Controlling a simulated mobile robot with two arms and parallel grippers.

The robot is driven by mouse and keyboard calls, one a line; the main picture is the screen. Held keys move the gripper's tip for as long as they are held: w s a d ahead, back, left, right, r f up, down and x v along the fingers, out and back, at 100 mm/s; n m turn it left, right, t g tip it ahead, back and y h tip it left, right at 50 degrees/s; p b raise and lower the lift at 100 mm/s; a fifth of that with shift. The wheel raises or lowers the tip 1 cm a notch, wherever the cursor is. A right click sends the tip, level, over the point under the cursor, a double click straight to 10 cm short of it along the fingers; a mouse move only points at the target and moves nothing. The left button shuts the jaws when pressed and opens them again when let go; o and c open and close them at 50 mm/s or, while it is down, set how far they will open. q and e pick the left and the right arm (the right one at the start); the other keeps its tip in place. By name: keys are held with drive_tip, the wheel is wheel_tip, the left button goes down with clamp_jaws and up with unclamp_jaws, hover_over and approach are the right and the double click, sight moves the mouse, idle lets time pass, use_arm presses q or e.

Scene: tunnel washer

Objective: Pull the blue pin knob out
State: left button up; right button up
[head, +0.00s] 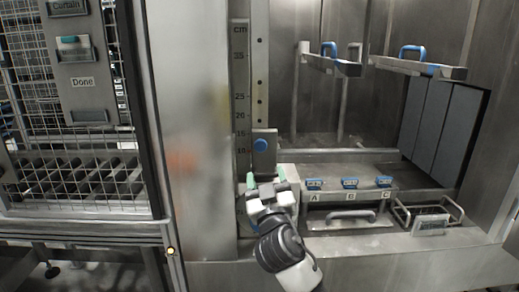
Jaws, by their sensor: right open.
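The blue pin knob (261,145) is a round blue knob on a small grey block (264,165) mounted by the vertical cm scale (240,90), near the 10 mark. My left gripper is not in view.
Right of the gripper is a ledge with blue-topped pieces (349,183) labelled A, B and C. Below is a drawer handle (351,215), with a wire basket (428,214) at right. Blue-handled bars (418,66) hang above. A mesh cage (75,150) stands left.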

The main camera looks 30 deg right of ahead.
sight(261, 149)
drive_tip(key=p+x, duration=0.2)
drive_tip(key=x, duration=0.7)
drive_tip(key=shift+p, duration=0.4)
drive_tip(key=shift+w+d, duration=0.25)
drive_tip(key=shift+w, duration=0.1)
